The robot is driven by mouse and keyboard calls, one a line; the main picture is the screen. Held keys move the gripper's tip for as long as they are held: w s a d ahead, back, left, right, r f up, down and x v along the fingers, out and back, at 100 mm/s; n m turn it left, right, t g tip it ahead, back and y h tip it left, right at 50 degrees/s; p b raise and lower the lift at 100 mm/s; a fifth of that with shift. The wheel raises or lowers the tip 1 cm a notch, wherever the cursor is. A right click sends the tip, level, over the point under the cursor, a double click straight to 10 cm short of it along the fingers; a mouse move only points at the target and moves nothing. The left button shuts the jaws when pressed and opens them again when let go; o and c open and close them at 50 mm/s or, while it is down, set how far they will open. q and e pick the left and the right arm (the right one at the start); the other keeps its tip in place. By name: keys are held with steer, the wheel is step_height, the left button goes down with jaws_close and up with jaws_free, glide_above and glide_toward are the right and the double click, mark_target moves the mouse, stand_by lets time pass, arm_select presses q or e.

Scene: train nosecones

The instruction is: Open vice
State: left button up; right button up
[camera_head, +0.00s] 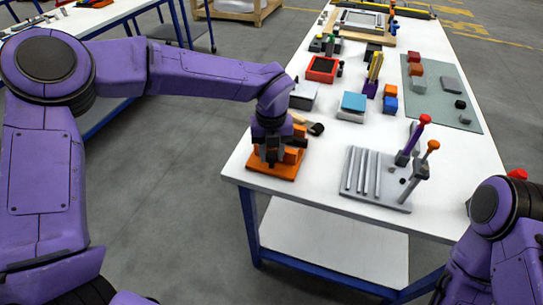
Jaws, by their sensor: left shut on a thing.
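The vice (283,172) is an orange block-like device with an orange base plate, at the near left corner of the white table. My left gripper (270,158) points down onto it from above. Its dark fingers are shut on part of the vice, probably its handle, but they hide the exact spot they hold. How far apart the vice's jaws are cannot be made out. My right arm shows at the lower right, but its gripper is not in view.
A grey plate (385,190) with rods and upright red-topped and orange-topped tools stands right of the vice. A brush (314,128) lies close behind the vice. A red box (322,69), a blue-topped block (354,102) and a grey-green mat (440,100) are farther back.

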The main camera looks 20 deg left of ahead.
arm_select(q)
steer(key=shift+n+b, duration=0.65)
steer(key=shift+n, duration=0.45)
steer(key=shift+r, duration=0.1)
steer(key=shift+w+r, duration=0.15)
stand_by(0.4)
steer(key=o, duration=1)
steer(key=shift+a, duration=0.1)
steer(key=shift+o, duration=0.2)
